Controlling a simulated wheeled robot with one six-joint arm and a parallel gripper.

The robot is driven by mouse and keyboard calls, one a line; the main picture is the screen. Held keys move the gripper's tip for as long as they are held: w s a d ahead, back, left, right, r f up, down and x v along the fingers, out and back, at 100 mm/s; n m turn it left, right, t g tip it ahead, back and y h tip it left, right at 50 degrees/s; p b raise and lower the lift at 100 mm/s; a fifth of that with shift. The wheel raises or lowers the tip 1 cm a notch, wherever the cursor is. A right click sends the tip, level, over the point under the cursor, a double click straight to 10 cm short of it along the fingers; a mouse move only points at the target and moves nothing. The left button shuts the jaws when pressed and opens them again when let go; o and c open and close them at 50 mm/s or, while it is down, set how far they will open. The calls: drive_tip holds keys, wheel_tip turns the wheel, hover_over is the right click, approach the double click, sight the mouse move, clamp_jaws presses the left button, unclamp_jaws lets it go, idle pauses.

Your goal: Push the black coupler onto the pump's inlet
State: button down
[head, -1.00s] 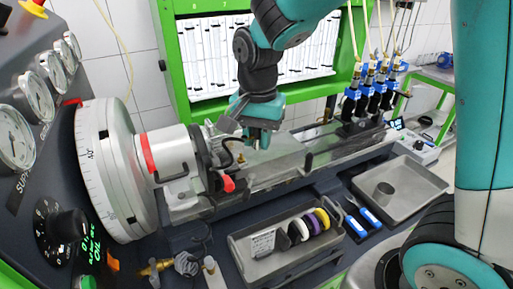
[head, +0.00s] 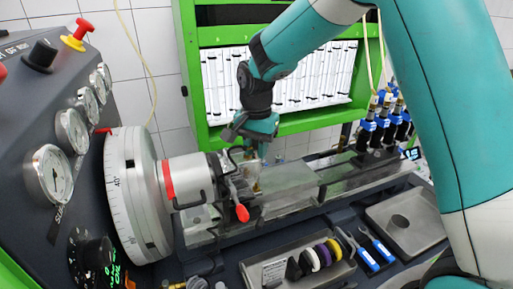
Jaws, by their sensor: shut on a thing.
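My gripper (head: 254,158) points down over the bench bed, just right of the clamp end of the round silver drive. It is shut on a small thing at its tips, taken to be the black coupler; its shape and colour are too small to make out. The pump appears to sit in the clutter of dark and metal parts (head: 222,178) at the drive's right end, beside a lever with a red knob (head: 242,213). The pump's inlet cannot be made out. I cannot tell whether the held thing touches the pump.
A grey tray (head: 252,262) with several coloured rings stands in front of the bench. Blue-handled tools (head: 368,255) lie right of it, near another metal tray (head: 425,240). A gauge panel (head: 45,130) stands at left. A green-framed rack (head: 192,100) stands behind.

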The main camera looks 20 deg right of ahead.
wheel_tip(320, 180, down, 8)
drive_tip(key=b, duration=0.4)
drive_tip(key=shift+r, duration=0.1)
drive_tip(key=shift+f+b, duration=0.7)
drive_tip(key=shift+f, duration=0.6)
idle(1.5)
drive_tip(key=c, duration=0.6)
unclamp_jaws()
drive_tip(key=shift+w+a+r, duration=0.1)
drive_tip(key=shift+c, duration=0.2)
